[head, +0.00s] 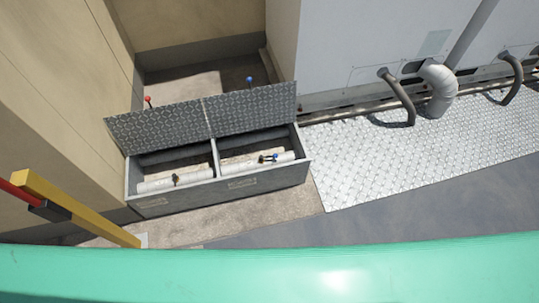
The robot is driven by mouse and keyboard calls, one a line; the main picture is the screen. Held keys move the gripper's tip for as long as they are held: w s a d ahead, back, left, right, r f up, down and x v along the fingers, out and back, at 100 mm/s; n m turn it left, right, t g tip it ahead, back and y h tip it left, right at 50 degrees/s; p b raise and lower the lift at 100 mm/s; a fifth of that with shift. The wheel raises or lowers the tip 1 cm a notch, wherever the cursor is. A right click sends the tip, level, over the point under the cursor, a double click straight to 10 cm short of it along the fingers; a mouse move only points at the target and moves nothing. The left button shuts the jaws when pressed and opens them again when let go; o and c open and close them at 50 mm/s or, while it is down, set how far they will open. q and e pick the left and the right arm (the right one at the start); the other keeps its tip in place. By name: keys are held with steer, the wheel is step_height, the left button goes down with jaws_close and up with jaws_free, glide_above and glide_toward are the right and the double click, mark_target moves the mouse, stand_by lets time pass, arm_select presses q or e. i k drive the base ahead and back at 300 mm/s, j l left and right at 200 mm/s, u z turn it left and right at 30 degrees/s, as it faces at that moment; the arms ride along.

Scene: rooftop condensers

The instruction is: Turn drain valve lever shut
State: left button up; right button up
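A low grey metal box (222,194) has two compartments, with its tread-plate lids (205,122) raised along the back. In the right compartment, a small dark valve lever with a blue end (270,158) sits on a pale pipe (240,168). In the left compartment, a small dark fitting (176,179) sits on another pale pipe (153,186). A red knob (148,100) and a blue knob (249,79) stand up behind the lids. No label tells which is the drain valve, and lever angles are too small to judge. Neither gripper is in view.
A yellow post (75,207) with a red bar (17,197) stands at left. A beige wall (55,100) is behind it. A white cabinet (370,40) with curved pipes (398,95) stands at right. Tread plate (430,155) in front of it is clear. A teal band crosses the bottom.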

mark_target(261, 157)
steer(key=i+z, duration=0.25)
steer(key=i, duration=0.2)
steer(key=i+j+z, duration=0.2)
steer(key=i, duration=0.25)
steer(key=i+j+z, duration=0.25)
steer(key=i, duration=0.2)
